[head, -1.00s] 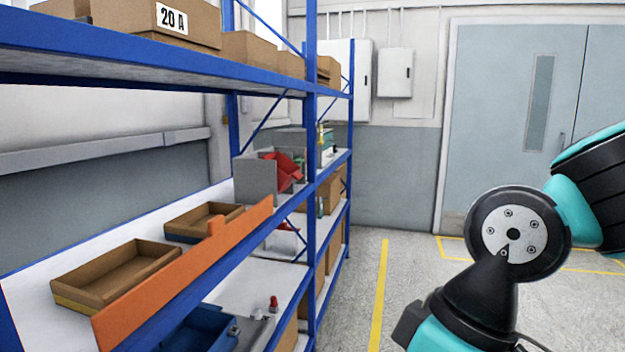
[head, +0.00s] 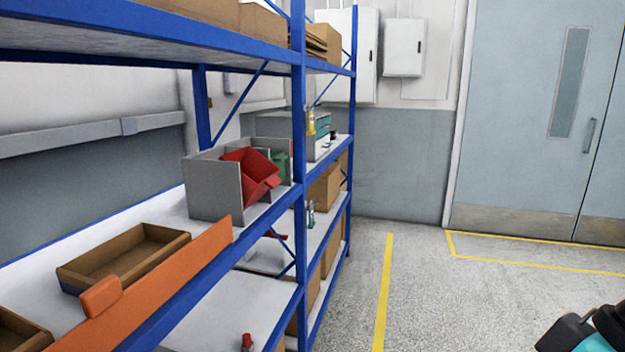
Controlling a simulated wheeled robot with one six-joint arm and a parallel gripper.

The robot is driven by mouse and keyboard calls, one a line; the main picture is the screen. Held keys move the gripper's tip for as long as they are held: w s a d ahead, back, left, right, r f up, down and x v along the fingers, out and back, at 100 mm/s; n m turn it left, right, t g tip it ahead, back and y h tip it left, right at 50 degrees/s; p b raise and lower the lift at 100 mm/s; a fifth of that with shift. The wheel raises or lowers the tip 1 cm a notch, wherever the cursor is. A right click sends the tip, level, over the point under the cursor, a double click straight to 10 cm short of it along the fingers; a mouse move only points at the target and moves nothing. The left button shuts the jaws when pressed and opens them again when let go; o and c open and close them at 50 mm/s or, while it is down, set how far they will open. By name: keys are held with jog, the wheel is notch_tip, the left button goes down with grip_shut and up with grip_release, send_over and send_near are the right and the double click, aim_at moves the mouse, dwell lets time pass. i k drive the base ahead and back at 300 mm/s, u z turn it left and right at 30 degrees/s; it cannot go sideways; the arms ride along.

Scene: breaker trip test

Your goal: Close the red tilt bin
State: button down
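The red tilt bin (head: 254,174) sits in a grey housing (head: 213,188) on the middle shelf of the blue rack. It is tipped forward and open, its front leaning out toward the aisle. The rack's blue upright stands just right of it. My gripper is not in view; only a dark and teal piece of my arm shows at the lower right corner, far from the bin.
An orange board (head: 160,290) runs along the shelf's front edge, with a brown tray (head: 122,258) behind it. A green item (head: 279,165) is beside the bin. The blue upright (head: 299,120) is an obstacle. The aisle floor (head: 425,300) is clear.

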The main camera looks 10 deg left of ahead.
aim_at(258, 174)
jog(key=u, duration=0.35)
jog(key=i, duration=1.05)
jog(key=u, duration=0.65)
